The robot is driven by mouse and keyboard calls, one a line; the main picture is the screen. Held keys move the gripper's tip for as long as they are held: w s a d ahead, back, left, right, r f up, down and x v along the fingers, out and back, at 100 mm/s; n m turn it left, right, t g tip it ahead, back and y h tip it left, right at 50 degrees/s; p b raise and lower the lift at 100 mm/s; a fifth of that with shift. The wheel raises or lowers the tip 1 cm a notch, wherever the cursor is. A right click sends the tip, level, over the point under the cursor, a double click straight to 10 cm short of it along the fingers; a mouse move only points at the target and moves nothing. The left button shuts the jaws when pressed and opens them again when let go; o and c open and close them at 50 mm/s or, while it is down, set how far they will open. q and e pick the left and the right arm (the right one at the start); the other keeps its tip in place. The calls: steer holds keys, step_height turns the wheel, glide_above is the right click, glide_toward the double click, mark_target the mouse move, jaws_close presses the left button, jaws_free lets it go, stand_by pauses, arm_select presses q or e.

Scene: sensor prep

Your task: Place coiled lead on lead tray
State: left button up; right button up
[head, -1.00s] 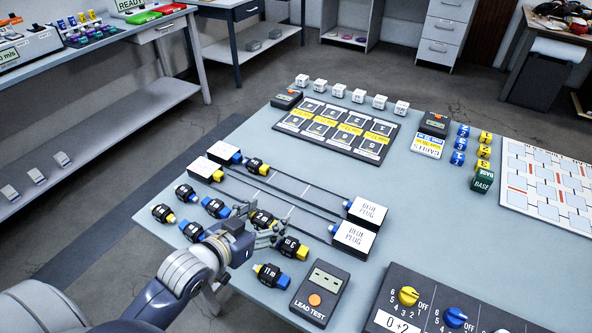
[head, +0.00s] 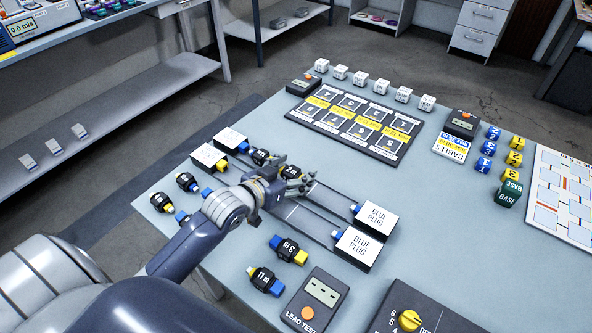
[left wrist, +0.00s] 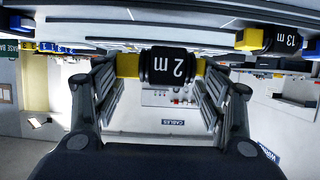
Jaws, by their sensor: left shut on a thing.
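My left gripper (head: 284,180) is shut on a coiled lead (left wrist: 174,67), a black body marked "2 m" with yellow ends in the left wrist view. In the head view my gripper hides most of it, above the near-left half of the blue-grey table. A black board (head: 372,152) with numbered cells and yellow strips lies farther back; its visible cells look empty. I cannot tell whether this is the lead tray. My right gripper is not in view.
Other black leads lie around: one behind my gripper (head: 260,157), "3 m" (head: 288,249), "11 m" (head: 266,281), several at left. White blocks marked "BLUE PLUG" (head: 359,246) end two dark rails. A lead tester (head: 316,300) stands in front. White cubes (head: 361,78) line the back.

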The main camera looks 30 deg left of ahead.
mark_target(296, 171)
arm_select(q)
steer(key=w, duration=0.1)
steer(key=w+a, duration=0.1)
steer(key=w, duration=0.1)
steer(key=shift+w+f, duration=0.15)
steer(key=shift+w, duration=0.05)
step_height(296, 171, down, 3)
steer(key=shift+f, duration=0.25)
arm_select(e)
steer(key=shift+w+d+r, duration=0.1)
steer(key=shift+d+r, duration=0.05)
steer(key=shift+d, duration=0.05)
arm_select(q)
steer(key=shift+f, duration=0.1)
steer(key=o, duration=1.1)
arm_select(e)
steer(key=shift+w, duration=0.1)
arm_select(q)
steer(key=shift+s, duration=0.1)
steer(key=v, duration=1.2)
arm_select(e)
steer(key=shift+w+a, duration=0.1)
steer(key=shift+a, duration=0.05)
